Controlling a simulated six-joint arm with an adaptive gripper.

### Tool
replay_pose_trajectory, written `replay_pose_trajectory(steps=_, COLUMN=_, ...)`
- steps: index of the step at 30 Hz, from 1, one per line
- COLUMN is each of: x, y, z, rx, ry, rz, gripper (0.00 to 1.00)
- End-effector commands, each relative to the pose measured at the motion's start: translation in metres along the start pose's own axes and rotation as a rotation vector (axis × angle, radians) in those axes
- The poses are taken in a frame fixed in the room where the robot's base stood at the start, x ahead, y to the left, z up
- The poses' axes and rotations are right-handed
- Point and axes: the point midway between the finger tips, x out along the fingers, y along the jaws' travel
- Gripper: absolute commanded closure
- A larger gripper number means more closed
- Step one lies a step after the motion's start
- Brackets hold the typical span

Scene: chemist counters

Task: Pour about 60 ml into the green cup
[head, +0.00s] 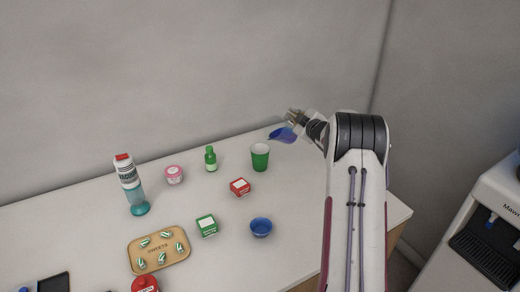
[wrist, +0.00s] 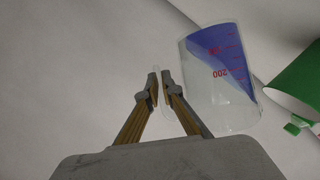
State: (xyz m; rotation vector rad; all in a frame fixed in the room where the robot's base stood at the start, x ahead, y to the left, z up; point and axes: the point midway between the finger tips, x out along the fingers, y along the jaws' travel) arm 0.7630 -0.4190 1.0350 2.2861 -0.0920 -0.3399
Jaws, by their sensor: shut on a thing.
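My gripper (head: 297,117) is shut on a clear beaker (head: 283,134) with blue liquid in it, held above the counter at the back right. In the wrist view my gripper's fingers (wrist: 160,88) close on a thin clear part beside the beaker (wrist: 222,90), likely its handle. The beaker has red marks, with 200 readable. The liquid lies slanted across it, so it is tilted. The green cup (head: 260,157) stands upright on the counter, below and left of the beaker in the head view. It also shows at the right edge in the wrist view (wrist: 300,85). I see no stream.
A green bottle (head: 210,159), a pink jar (head: 174,175), a red box (head: 240,187), a green box (head: 207,226) and a blue bowl (head: 261,227) stand around the cup. Further left are a teal-and-white dispenser (head: 131,185) and a wooden tray (head: 159,247) of sweets.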

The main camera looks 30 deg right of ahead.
Motion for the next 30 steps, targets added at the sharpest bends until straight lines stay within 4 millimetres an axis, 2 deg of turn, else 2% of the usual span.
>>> replay_pose_trajectory(steps=30, x=-0.007, y=0.003, z=-0.019, rx=-0.158, ry=0.011, rz=0.066, gripper=1.0)
